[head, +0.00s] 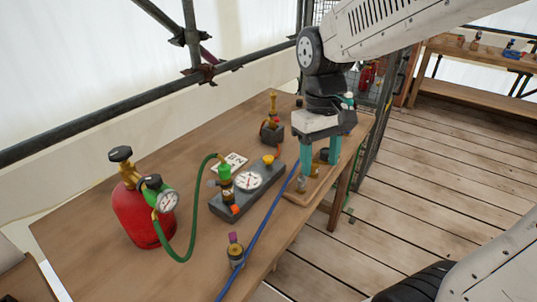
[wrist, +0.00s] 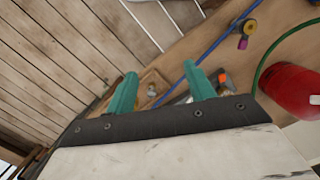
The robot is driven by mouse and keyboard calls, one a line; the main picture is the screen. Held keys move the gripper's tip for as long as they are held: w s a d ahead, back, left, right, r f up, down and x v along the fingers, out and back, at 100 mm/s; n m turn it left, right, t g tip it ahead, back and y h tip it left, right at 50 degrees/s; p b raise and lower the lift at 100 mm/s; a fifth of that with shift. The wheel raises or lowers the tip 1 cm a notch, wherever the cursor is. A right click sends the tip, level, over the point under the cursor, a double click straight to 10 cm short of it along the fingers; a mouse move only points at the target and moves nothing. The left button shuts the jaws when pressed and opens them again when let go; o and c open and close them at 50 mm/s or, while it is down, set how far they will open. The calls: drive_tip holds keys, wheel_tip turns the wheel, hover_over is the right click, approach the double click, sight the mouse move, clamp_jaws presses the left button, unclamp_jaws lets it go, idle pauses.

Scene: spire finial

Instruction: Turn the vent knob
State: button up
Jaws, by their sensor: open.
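A grey block (head: 262,199) with a round white gauge (head: 249,180) lies on the table in the head view. It carries a green fitting (head: 225,171), a yellow knob (head: 268,159) and an orange knob (head: 234,209); I cannot tell which part is the vent knob. In the wrist view an orange part (wrist: 222,78) shows beside the right finger.
A red cylinder (head: 139,215) with a gauge stands at left, joined to the block by a green hose (head: 190,225). A blue hose (head: 263,225) crosses the table. A purple-topped fitting (head: 234,251) stands in front, a brass-topped one (head: 272,125) behind. Scaffold poles run behind the table.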

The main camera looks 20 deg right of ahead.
drive_tip(key=w+a+f+n, duration=0.1)
drive_tip(key=w+f+n, duration=0.3)
drive_tip(key=w, duration=0.7)
drive_tip(key=w+a+f+n, duration=0.1)
drive_tip(key=w+f+n, duration=0.1)
drive_tip(key=w+f, duration=0.6)
wheel_tip(320, 180, up, 4)
drive_tip(key=n+t, duration=0.2)
hover_over(268, 157)
drive_tip(key=shift+s+f, duration=0.1)
drive_tip(key=shift+f, duration=0.1)
drive_tip(key=shift+n, duration=0.3)
drive_tip(key=shift+f, duration=0.35)
wheel_tip(268, 157, down, 7)
drive_tip(key=shift+f, duration=0.1)
drive_tip(key=c, duration=1)
